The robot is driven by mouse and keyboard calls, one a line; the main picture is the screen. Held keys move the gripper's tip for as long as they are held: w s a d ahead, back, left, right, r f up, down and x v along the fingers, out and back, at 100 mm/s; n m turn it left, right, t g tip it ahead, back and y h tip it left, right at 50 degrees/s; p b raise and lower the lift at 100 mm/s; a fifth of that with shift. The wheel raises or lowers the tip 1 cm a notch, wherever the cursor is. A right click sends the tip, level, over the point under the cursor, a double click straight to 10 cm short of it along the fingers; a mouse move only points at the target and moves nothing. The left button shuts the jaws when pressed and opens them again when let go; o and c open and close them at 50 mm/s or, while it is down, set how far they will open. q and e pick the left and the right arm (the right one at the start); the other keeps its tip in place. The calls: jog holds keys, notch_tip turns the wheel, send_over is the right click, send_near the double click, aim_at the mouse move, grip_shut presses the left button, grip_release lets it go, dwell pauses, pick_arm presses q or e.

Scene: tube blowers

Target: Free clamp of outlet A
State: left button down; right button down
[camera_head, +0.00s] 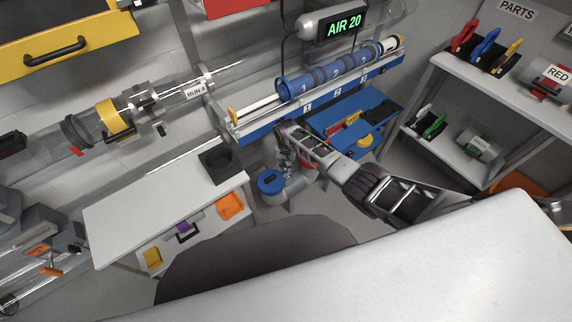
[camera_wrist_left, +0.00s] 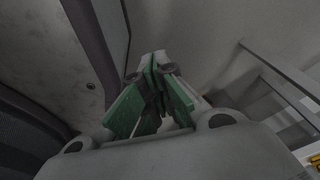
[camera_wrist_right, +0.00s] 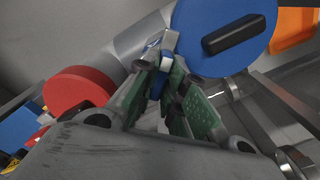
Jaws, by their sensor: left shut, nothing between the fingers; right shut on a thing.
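My right gripper (camera_head: 283,166) reaches down to the outlets below the blue rail. In the right wrist view its green-padded fingers (camera_wrist_right: 164,80) are shut on a small grey and blue clamp part (camera_wrist_right: 160,45). This part sits beside a grey pipe (camera_wrist_right: 142,36) whose end has a blue round cap (camera_wrist_right: 232,30) with a black handle. The blue cap also shows in the head view (camera_head: 270,182). A red round cap (camera_wrist_right: 78,90) is at the left. I cannot read which outlet is A. My left gripper (camera_wrist_left: 158,85) is shut and empty in the left wrist view.
A white bench (camera_head: 140,205) with a black square holder (camera_head: 216,163) stands left of the outlets. A blue table (camera_head: 375,112) is behind my right arm, and parts shelves (camera_head: 500,105) stand at the right. A white surface (camera_head: 400,270) fills the front.

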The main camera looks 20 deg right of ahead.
jog(key=shift+a+n, duration=0.1)
jog(key=shift+n, duration=0.7)
jog(key=shift+n+p, duration=0.3)
jog(key=shift+n, duration=1.1)
jog(key=n, duration=0.2)
jog(key=shift+n, duration=0.3)
pick_arm(q)
jog(key=shift+s+a+p, duration=0.2)
jog(key=shift+s+a, duration=0.25)
jog(key=shift+s, duration=0.15)
jog(key=shift+s+a+p, duration=0.15)
jog(key=shift+s+a, duration=0.25)
jog(key=shift+s, duration=0.2)
pick_arm(e)
jog(key=shift+n, duration=0.9)
pick_arm(q)
jog(key=shift+s+a+f, duration=0.1)
jog(key=shift+s, duration=0.1)
pick_arm(e)
jog(key=shift+n, duration=0.3)
jog(key=c, duration=1.6)
grip_release()
pick_arm(q)
jog(key=shift+w, duration=0.35)
pick_arm(e)
jog(key=shift+o, duration=0.5)
